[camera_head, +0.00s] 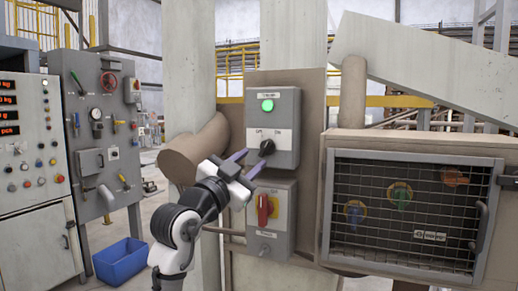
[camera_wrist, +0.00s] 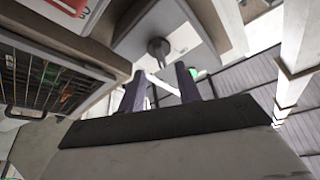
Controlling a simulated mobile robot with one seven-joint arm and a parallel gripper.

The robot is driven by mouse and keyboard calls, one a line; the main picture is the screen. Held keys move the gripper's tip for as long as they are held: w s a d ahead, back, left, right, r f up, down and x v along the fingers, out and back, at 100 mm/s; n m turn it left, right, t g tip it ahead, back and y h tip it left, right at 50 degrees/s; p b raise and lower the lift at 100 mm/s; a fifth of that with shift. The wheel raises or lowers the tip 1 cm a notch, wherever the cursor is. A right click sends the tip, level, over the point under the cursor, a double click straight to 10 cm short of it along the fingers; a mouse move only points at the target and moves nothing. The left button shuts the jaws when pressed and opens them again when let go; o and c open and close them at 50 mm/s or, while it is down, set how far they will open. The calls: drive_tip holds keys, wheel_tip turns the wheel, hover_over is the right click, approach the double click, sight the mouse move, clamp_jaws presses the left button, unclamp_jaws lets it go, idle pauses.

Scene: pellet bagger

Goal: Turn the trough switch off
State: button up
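The upper grey switch box (camera_head: 286,125) is on a brown post, with a small label that I cannot read clearly. It has a lit green lamp (camera_head: 267,105) and a black rotary knob (camera_head: 267,147) below, between small marks that look like OFF at left and ON at right. The knob seems tilted toward the right mark. My gripper (camera_head: 247,163) is just left of and below the knob, fingers apart and empty. In the wrist view the knob (camera_wrist: 158,48) shows beyond the gap between my open fingers (camera_wrist: 161,76), apparently not touched.
A lower grey box (camera_head: 280,235) with a red handle (camera_head: 264,210) on a yellow plate sits close under my gripper. A mesh-fronted cabinet (camera_head: 410,215) stands at right. A brown pipe (camera_head: 195,150) is behind my wrist. A blue bin (camera_head: 122,262) is on the floor at left.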

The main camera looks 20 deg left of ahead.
sight(263, 150)
drive_tip(key=x, duration=0.5)
drive_tip(key=shift+p, duration=0.4)
drive_tip(key=shift+s, duration=0.1)
clamp_jaws()
